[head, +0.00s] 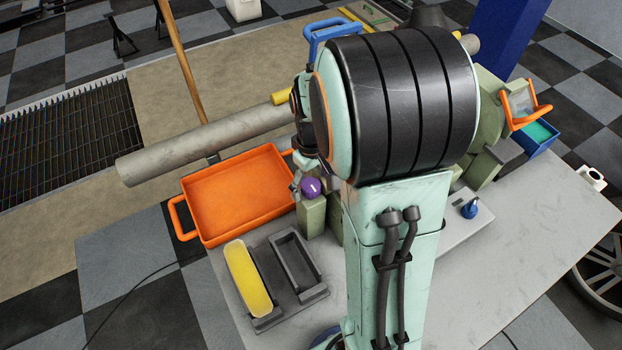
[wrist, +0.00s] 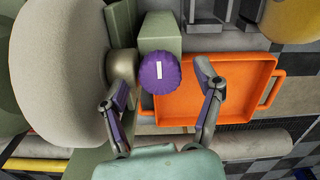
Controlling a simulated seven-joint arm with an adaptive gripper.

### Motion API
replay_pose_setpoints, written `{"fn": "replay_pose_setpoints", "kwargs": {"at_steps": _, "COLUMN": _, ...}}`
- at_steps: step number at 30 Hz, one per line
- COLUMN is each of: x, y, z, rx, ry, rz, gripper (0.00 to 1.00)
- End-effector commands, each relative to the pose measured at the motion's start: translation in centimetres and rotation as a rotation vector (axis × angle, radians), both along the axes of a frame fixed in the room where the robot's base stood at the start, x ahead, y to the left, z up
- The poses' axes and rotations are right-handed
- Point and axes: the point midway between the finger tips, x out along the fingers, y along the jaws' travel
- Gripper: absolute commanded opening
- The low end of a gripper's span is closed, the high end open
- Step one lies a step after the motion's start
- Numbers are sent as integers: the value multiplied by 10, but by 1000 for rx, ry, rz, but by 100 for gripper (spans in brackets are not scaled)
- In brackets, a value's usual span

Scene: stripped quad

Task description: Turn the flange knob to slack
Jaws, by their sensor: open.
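The flange knob is taken to be the purple round knob (head: 311,188) on a pale green block on the bench. In the wrist view the purple knob (wrist: 160,72) shows its face with a short white mark, upright in that picture. My gripper (wrist: 164,84) is open, with one finger to the left of the knob and one to the right. Gaps show between the fingers and the knob, so it is not held. In the head view my gripper is mostly hidden behind my own arm, close to the knob.
An orange tray (head: 240,195) lies left of the knob. A grey pipe (head: 200,145) runs behind it. A yellow piece (head: 247,280) and a dark grey frame (head: 299,265) lie in front. A blue knob (head: 469,209) stands on a grey box at right.

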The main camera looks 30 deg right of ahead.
Motion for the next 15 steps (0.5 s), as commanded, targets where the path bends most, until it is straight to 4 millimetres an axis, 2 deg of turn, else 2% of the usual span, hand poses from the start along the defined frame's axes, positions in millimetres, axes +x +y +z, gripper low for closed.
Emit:
{"fn": "replay_pose_setpoints", "kwargs": {"at_steps": 5, "x": 1, "y": 0, "z": 13, "rx": -1, "ry": -4, "rz": 0, "gripper": 66}}
{"fn": "replay_pose_setpoints", "kwargs": {"at_steps": 15, "x": 1, "y": 0, "z": 87, "rx": -2, "ry": -6, "rz": 0, "gripper": 66}}
